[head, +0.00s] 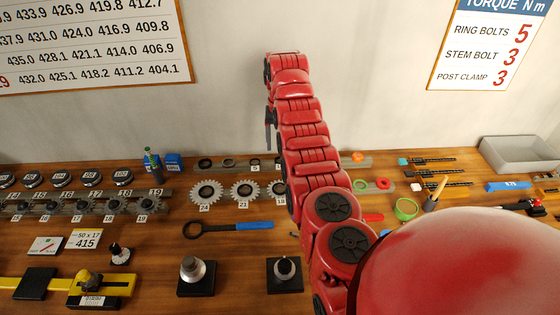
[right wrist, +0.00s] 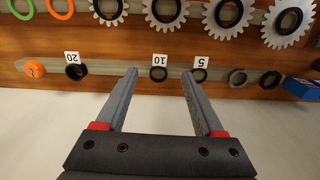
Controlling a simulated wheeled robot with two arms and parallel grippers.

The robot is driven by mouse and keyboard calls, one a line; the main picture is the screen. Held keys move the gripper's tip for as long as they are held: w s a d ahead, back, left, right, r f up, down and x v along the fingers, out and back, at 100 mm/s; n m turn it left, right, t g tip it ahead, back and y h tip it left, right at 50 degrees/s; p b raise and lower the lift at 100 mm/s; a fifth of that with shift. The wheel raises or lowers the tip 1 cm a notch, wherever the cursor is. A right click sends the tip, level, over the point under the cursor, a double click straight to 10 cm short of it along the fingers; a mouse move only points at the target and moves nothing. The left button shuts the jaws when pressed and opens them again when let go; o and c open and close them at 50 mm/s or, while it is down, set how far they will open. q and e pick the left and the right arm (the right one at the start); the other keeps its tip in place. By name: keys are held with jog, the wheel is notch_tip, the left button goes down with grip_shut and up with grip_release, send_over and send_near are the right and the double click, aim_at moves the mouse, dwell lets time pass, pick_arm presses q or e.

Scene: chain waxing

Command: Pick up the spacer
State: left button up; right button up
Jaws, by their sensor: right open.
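Black ring spacers stand in a row on a grey strip at the back of the table. In the right wrist view the spacer labelled 10 (right wrist: 159,74) shows between my fingertips. The spacer labelled 5 (right wrist: 199,75) is just right of the right fingertip, and the one labelled 20 (right wrist: 76,72) is farther left. My right gripper (right wrist: 161,76) is open and empty; its height above the row is hard to judge. In the head view its grey finger (head: 269,138) hangs above the row, and the 5 spacer (head: 255,162) shows beside it. My arm hides the 10 and 20 spacers there. My left gripper is out of view.
Unlabelled rings (right wrist: 237,77), an orange ring (right wrist: 34,69) and a blue box (right wrist: 301,87) share the back row. Toothed sprockets (head: 207,192) lie in front. A grey bin (head: 520,153) stands at the back right. The wall rises close behind the row.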

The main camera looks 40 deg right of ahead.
aim_at(280, 163)
notch_tip(280, 163, down, 3)
jog(key=shift+w+f+p, duration=0.1)
jog(key=shift+w+p, duration=0.05)
jog(key=shift+p, duration=0.35)
notch_tip(280, 163, down, 6)
jog(key=shift+r+p, duration=0.25)
jog(key=shift+p, duration=0.7)
jog(key=shift+f, duration=0.2)
grip_shut()
